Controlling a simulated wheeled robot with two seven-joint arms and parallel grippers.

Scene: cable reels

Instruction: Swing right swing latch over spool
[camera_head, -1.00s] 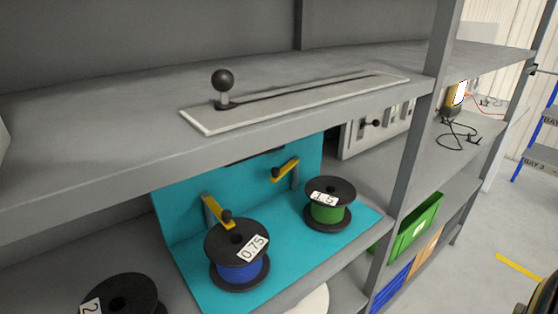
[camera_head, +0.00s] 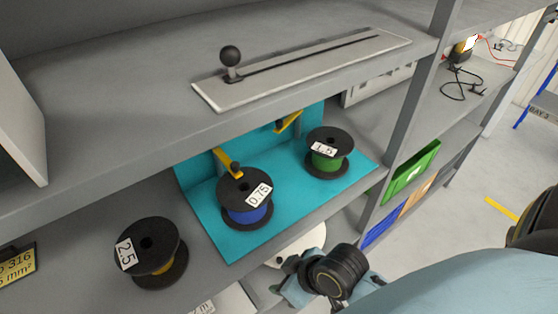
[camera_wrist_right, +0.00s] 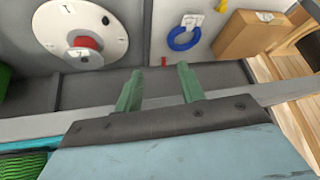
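The right swing latch (camera_head: 288,121), a yellow arm on a grey post, is raised at the back of the cyan stand (camera_head: 208,205). Its upper part is cut off by the shelf above. It is clear of the green spool (camera_head: 327,156), labelled 1.5, which stands upright to its right. The left yellow latch (camera_head: 228,162) reaches the blue spool (camera_head: 247,210), labelled 0.75. My right gripper (camera_head: 290,290) is low in front of the stand, below and apart from the green spool. In the right wrist view its two green fingers (camera_wrist_right: 160,86) are apart with nothing between.
The upper shelf, with a slotted plate and black ball-knob lever (camera_head: 230,58), overhangs the stand. A spool labelled 2.5 (camera_head: 152,254) stands left. A shelf upright (camera_head: 412,120) and green bin (camera_head: 412,172) are right. A white disc (camera_wrist_right: 85,28) and blue ring (camera_wrist_right: 184,38) show in the wrist view.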

